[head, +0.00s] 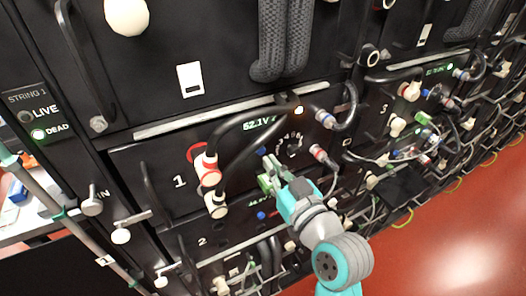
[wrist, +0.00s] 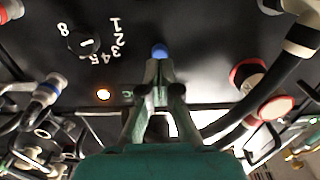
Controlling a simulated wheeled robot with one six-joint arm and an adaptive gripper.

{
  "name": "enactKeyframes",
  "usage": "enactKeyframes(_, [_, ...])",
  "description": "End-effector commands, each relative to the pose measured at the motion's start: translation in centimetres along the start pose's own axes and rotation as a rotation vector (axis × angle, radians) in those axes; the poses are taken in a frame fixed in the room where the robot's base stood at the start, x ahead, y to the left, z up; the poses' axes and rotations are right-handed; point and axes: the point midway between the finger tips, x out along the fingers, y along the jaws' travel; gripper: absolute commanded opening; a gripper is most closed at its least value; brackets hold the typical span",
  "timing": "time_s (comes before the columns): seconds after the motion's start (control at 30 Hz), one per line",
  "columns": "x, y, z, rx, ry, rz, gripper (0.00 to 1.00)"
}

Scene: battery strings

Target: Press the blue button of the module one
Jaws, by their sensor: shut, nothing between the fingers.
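Module one (head: 150,168) is the black panel marked 1 in the head view, with a lit 52.1V display. Its blue button (head: 261,152) shows left of the numbered dial. In the wrist view the blue button (wrist: 160,51) stands right at the tips of my gripper (wrist: 160,68). The fingers are shut and empty. In the head view my gripper (head: 268,172) reaches to the panel just below the button. I cannot tell whether the tips touch the button.
Red-ringed plugs with thick black cables (head: 207,167) stand left of my gripper. The dial (head: 291,147), an orange light (head: 298,110) and cable plugs (head: 325,118) are to the right. Another blue button (head: 261,215) sits on the module below. Red floor (head: 440,230) lies open at right.

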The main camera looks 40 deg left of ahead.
Motion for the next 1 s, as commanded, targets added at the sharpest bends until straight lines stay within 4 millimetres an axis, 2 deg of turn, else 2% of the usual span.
enactKeyframes(1.0, [1.3,0.1,0.0,0.0,0.001,0.001,0.0])
